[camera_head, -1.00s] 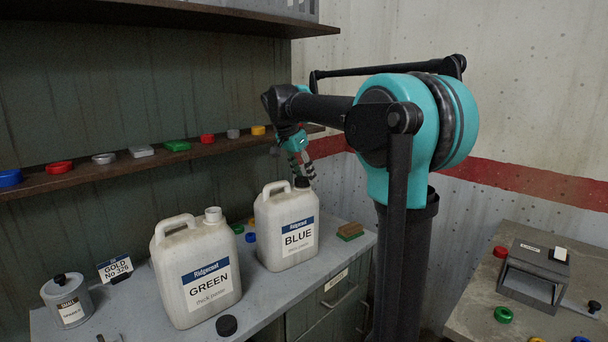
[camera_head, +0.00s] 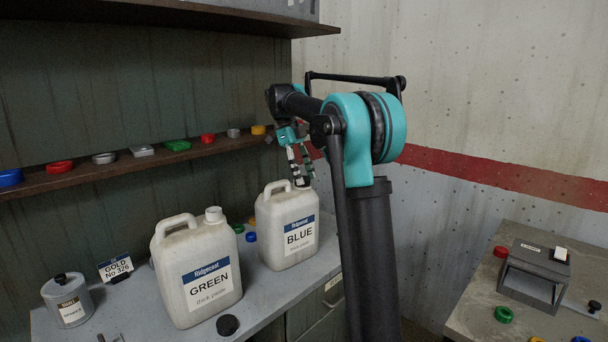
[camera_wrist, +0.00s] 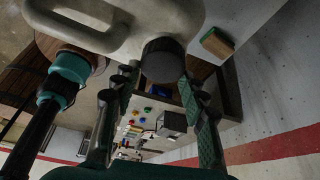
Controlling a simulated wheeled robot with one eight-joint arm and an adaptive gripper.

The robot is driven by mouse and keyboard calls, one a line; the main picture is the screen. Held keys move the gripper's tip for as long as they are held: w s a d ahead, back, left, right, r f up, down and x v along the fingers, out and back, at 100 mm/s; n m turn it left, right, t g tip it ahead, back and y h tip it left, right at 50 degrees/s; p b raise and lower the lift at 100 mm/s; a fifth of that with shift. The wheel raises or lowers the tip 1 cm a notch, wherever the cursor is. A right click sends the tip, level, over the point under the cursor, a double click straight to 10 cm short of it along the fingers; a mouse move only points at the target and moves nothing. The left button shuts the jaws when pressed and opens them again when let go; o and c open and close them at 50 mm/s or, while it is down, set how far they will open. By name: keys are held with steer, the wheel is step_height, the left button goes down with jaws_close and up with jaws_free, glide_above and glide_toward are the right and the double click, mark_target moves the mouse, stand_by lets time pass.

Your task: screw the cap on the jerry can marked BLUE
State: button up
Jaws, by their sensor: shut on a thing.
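The white jerry can marked BLUE (camera_head: 287,250) stands upright on the bench. It also shows at the top of the wrist view (camera_wrist: 165,18). A dark ribbed cap (camera_wrist: 163,60) sits at its mouth, and the cap's edge shows in the head view (camera_head: 302,182). My gripper (camera_head: 301,176) comes down from above. In the wrist view its fingers (camera_wrist: 160,82) are on either side of the cap, shut on it. The thread is hidden, so I cannot tell how tightly the cap sits.
The GREEN jerry can (camera_head: 197,275) stands open to the left, with a loose black cap (camera_head: 228,325) in front. A shelf (camera_head: 130,165) with small coloured items runs behind. A side table (camera_head: 480,310) is at the right.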

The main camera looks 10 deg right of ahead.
steer(key=shift+m, duration=0.5)
steer(key=o, duration=1.4)
steer(key=shift+w, duration=0.1)
